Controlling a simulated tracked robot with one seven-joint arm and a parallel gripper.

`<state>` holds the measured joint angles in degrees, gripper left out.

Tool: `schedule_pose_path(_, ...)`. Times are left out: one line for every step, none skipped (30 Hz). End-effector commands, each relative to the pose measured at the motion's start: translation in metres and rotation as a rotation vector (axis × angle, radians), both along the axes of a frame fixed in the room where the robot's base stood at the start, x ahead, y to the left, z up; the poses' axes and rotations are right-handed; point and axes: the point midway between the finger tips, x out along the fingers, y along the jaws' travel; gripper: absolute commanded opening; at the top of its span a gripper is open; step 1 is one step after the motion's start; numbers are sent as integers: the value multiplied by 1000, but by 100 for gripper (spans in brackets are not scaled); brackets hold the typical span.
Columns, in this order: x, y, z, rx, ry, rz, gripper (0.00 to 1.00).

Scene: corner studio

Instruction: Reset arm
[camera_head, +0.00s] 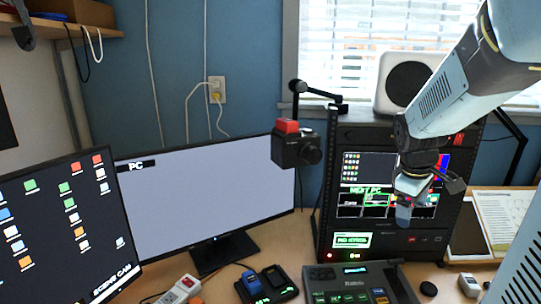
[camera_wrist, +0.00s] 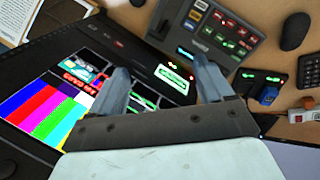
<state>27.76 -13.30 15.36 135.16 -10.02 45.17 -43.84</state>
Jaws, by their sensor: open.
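My gripper (camera_head: 428,197) hangs from my arm at the right of the head view, in front of the black equipment rack with lit screens (camera_head: 333,215). In the wrist view my gripper (camera_wrist: 162,82) shows two blue-grey fingers spread wide apart with nothing between them. Beyond the fingers lie the rack's screens (camera_wrist: 45,112) with colour bars and the grey control panel (camera_wrist: 205,28). The fingers appear apart from both.
Two monitors (camera_head: 205,195) stand at the left. A camera on a boom arm (camera_head: 296,149) hangs left of the rack. A white speaker (camera_head: 402,84) sits on the rack. A battery charger (camera_head: 268,286) and a control panel (camera_head: 362,282) lie on the desk.

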Motion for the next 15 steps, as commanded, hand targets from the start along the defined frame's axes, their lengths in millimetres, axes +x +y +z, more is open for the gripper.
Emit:
schedule_pose_path(-8,11,10,8,-35,-34,80)
schedule_pose_path(-12,16,15,15,-54,-59,80)
schedule_pose_path(-19,23,21,28,-80,-95,80)
schedule_pose_path(-23,29,25,38,-100,-119,80)
schedule_pose_path(-28,33,30,50,-119,-144,80)
schedule_pose_path(-35,40,35,67,-143,-177,80)
schedule_pose_path(-40,45,39,81,-162,-202,80)
schedule_pose_path(-45,49,42,97,-180,-227,80)
schedule_pose_path(-52,55,47,118,-204,-258,80)
schedule_pose_path(-58,60,51,135,-221,-281,80)
schedule_pose_path(-63,64,54,154,-239,-304,80)
schedule_pose_path(-71,70,58,181,-260,-336,80)
schedule_pose_path(-76,73,61,202,-275,-359,80)
schedule_pose_path(-82,77,63,223,-289,-381,80)
schedule_pose_path(-89,82,67,252,-308,-410,80)
